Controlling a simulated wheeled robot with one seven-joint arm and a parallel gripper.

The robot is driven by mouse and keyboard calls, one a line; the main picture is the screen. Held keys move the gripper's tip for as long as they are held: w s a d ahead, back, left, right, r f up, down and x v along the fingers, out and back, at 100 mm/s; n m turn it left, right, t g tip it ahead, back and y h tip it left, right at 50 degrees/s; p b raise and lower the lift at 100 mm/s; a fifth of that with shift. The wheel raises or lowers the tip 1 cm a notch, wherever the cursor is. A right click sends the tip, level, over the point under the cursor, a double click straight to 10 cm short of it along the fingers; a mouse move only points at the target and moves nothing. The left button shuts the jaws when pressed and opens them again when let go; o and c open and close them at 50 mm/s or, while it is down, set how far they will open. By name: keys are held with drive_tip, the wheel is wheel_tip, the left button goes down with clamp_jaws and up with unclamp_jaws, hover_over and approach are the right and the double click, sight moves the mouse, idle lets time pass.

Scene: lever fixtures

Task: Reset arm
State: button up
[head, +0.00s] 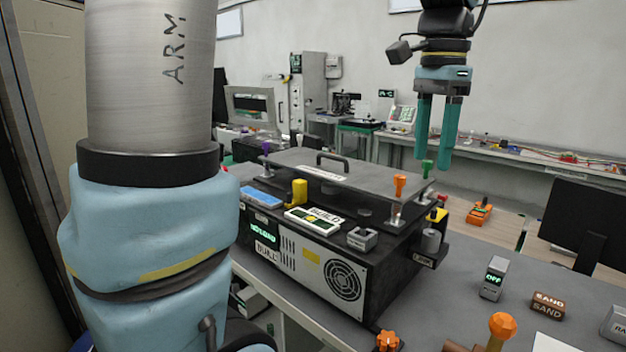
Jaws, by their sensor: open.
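My gripper (435,133) hangs at the upper right in the head view, its two long teal fingers pointing down with a gap between them. It is open and holds nothing. It is raised above and behind the right end of a black machine (322,277) on the grey table. My own arm, with a metal section lettered "ARM", fills the left side and hides part of the room. The machine has a lid plate (345,178) with a dark handle, and a display reading "NO LOAD" on its front.
On the grey table (450,305) stand a small box reading "OFF" (493,278), a brown "SAND" block (548,305) and an orange-knobbed lever (502,326). An orange device (479,213) lies behind. A black monitor (585,226) stands at the right. Workbenches line the back wall.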

drive_tip(key=w+a+f+n+t, duration=0.1)
drive_tip(key=a+f+n, duration=1.2)
drive_tip(key=a+f, duration=0.9)
drive_tip(key=a, duration=0.3)
drive_tip(key=shift+a+n+t, duration=0.2)
drive_tip(key=shift+n+t, duration=0.1)
drive_tip(key=shift+n, duration=0.1)
drive_tip(key=shift+r, duration=0.1)
